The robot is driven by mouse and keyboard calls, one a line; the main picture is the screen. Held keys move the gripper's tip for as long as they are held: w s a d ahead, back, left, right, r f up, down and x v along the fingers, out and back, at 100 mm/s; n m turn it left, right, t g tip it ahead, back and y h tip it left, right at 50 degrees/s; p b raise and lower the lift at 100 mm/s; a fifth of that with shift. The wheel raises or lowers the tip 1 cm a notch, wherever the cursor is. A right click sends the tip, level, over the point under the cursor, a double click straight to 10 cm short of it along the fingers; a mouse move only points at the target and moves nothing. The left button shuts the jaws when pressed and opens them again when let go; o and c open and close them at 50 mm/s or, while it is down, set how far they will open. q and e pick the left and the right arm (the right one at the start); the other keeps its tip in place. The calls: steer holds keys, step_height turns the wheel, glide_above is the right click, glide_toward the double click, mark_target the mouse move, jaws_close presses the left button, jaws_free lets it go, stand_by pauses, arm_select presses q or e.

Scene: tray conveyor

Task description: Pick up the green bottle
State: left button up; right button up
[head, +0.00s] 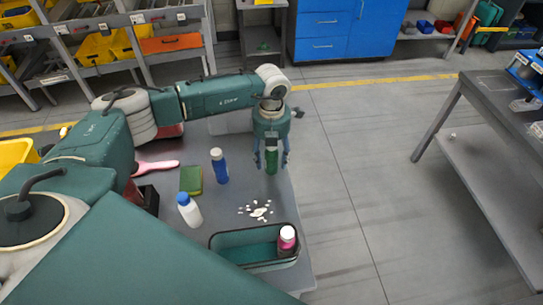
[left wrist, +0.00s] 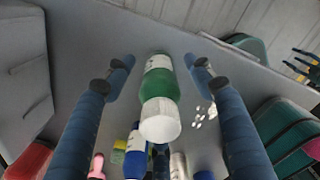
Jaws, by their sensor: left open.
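The green bottle (head: 271,162) stands near the far right edge of the grey table. It also shows in the left wrist view (left wrist: 161,86), with a white cap towards the camera and a pale label. My left gripper (head: 271,157) reaches down over it, open, with one finger on each side. In the left wrist view the fingertips (left wrist: 159,76) have visible gaps to the bottle on both sides. In the head view the gripper hides the bottle's top. My right gripper is not in view.
A blue bottle (head: 220,168), a white bottle (head: 190,211), a green-yellow sponge (head: 191,181) and a pink brush (head: 155,166) are on the table, left of the gripper. White bits (head: 259,210) lie in front. A teal bin (head: 214,243) holds a pink bottle (head: 287,243).

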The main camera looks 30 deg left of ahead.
arm_select(q)
steer(key=shift+c, duration=0.5)
steer(key=c, duration=1.2)
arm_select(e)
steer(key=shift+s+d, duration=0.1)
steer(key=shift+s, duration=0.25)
arm_select(q)
steer(key=shift+r, duration=0.15)
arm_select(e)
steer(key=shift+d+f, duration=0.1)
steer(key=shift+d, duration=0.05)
